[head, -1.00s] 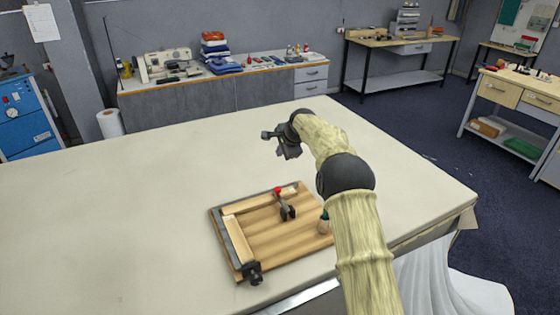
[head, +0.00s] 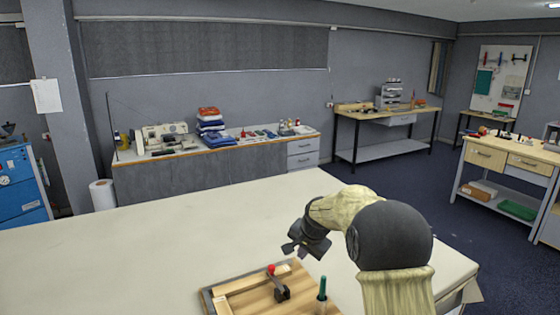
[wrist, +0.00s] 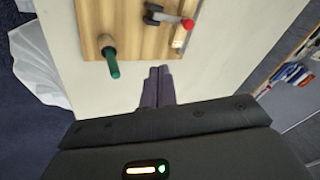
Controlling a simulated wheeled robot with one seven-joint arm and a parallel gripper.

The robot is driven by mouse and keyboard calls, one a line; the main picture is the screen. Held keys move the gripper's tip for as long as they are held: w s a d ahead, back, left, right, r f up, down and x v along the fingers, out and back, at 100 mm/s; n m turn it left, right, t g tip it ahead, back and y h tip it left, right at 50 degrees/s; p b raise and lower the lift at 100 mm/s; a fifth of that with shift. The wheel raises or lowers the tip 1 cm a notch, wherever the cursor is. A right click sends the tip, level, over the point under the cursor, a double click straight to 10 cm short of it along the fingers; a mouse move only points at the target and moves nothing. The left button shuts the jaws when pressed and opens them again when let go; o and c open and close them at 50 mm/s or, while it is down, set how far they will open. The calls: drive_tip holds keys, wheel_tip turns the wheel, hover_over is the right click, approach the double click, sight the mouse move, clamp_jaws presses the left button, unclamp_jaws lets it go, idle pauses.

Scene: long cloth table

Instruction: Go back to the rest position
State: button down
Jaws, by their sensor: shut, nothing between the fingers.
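My gripper (head: 303,250) is above the long cloth table, just beyond the far edge of a wooden board. In the wrist view my gripper (wrist: 158,73) has its two fingers together with nothing between them. The wooden board (head: 246,302) lies on the table and is cut off by the bottom of the head view. It also shows in the wrist view (wrist: 135,25). On it are a red-tipped clamp (head: 279,285) and a green-handled tool (head: 322,290) standing upright.
The cloth table (head: 140,255) is bare to the left of the board. A side bench (head: 200,150) with a sewing machine and folded cloths stands along the back wall. More workbenches (head: 385,115) stand farther right.

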drive_tip(key=s+d+f+n, duration=0.1)
drive_tip(key=s+d+n, duration=0.1)
drive_tip(key=s, duration=0.8)
drive_tip(key=s+d+f+n+g+h, duration=0.1)
drive_tip(key=s+d+n, duration=0.2)
drive_tip(key=s, duration=0.8)
drive_tip(key=s+d+f+n+g, duration=0.1)
drive_tip(key=s+d+f+n, duration=0.1)
drive_tip(key=s, duration=0.9)
drive_tip(key=shift+s+d+h, duration=0.25)
drive_tip(key=shift+d+h, duration=0.15)
drive_tip(key=shift+d, duration=0.5)
drive_tip(key=shift+s, duration=0.1)
